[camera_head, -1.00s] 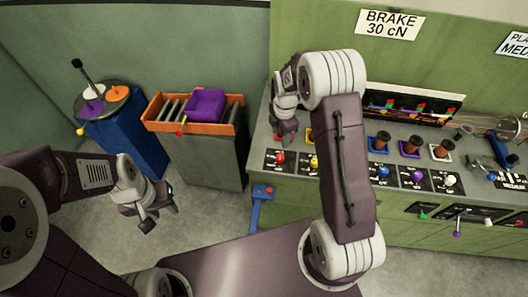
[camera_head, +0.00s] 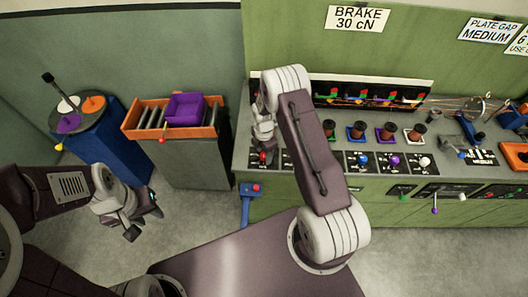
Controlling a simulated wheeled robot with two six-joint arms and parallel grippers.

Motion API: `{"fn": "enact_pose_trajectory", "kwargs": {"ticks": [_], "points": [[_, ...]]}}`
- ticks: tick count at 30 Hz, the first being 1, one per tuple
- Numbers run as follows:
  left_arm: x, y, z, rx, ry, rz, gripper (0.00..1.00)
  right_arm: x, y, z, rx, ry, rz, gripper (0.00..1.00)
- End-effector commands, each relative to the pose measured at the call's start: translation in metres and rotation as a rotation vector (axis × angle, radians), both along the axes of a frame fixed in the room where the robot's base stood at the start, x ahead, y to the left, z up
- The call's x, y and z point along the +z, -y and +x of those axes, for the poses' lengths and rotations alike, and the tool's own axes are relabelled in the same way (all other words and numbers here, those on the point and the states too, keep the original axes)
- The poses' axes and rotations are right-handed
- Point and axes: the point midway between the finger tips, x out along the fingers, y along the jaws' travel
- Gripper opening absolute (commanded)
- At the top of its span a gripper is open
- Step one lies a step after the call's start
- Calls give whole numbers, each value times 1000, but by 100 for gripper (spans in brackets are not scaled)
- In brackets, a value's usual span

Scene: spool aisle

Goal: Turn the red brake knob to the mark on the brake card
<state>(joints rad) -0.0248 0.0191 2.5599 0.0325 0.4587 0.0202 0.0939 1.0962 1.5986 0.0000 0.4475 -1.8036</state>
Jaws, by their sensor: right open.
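The brake card (camera_head: 357,18) on the green back wall reads "BRAKE 30 cN". The red brake knob (camera_head: 263,158) is at the left end of the row of knobs on the bench front, on a dark dial plate whose marks are too small to read. My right gripper (camera_head: 263,150) is open, pointing down right at the red knob, and partly hides it. Whether its fingers touch the knob I cannot tell. My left gripper (camera_head: 144,222) is open and empty over the floor at the left, away from the bench.
Blue (camera_head: 363,159), purple (camera_head: 394,160) and white (camera_head: 425,162) knobs continue the row, with spools behind them. My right arm hides part of the row. An orange tray (camera_head: 128,124) with a purple bin (camera_head: 186,109) stands on a grey cabinet at left. A blue post (camera_head: 247,205) stands before the bench.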

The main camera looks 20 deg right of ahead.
Motion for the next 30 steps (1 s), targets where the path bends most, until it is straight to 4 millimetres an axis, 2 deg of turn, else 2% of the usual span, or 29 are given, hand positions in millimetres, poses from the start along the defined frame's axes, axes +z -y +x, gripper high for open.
{"fn": "enact_pose_trajectory", "kwargs": {"ticks": [5, 6, 11, 12, 22, 30], "points": [[0, 0, 0, 0, 0, 0, 36, 0, 0, 0, 0, 1, 0, 54], [0, 0, 0, 0, 0, 0, 36, 0, 0, 0, 0, 1, 0, 48], [0, 0, 0, 0, 0, 0, 36, 0, 0, 0, 0, 1, 0, 4], [0, 0, 0, 0, 0, 0, 36, 0, 0, 0, 0, 1, 0, 0], [-3, 0, 0, 0, 0, 0, 36, -1, 0, 0, -50, 1, 0, 0], [-12, 0, 0, 0, 0, 0, 36, -2, 0, 0, -237, 2, 0, 0]]}}
